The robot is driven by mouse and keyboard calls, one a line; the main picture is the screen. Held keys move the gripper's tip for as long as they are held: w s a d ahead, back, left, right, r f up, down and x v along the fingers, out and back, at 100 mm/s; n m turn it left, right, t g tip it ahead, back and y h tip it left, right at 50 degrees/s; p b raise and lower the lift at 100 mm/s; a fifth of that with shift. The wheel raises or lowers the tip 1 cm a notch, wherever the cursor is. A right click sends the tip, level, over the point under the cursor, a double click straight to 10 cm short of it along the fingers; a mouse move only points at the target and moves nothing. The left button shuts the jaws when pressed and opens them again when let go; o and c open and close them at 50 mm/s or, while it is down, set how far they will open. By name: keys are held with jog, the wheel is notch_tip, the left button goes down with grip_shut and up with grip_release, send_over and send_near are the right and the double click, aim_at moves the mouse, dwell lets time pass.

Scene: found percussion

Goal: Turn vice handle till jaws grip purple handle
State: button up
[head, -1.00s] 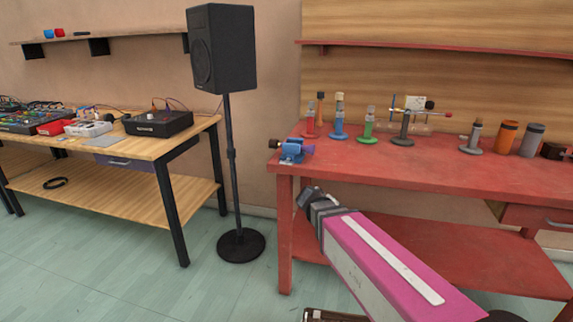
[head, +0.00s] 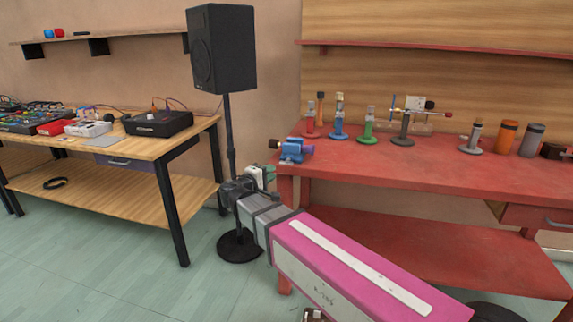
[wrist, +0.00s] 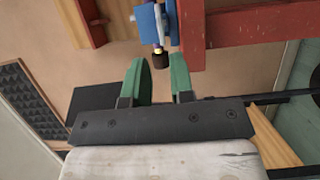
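The blue vice (head: 292,151) is fixed at the left end of the red bench. My gripper (head: 264,177) is below and left of the vice in the head view. In the wrist view its green fingers (wrist: 160,76) are apart with nothing between them, and the knob lies beyond their gap.
The red bench (head: 400,178) carries several coloured stands, with orange (head: 507,136) and grey (head: 533,138) cylinders at the right. A black speaker (head: 222,48) on a pole stands left of the bench, behind my gripper. A wooden table (head: 150,147) with electronics is further left.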

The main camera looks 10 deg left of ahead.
aim_at(287, 162)
jog(key=x, duration=1)
grip_shut()
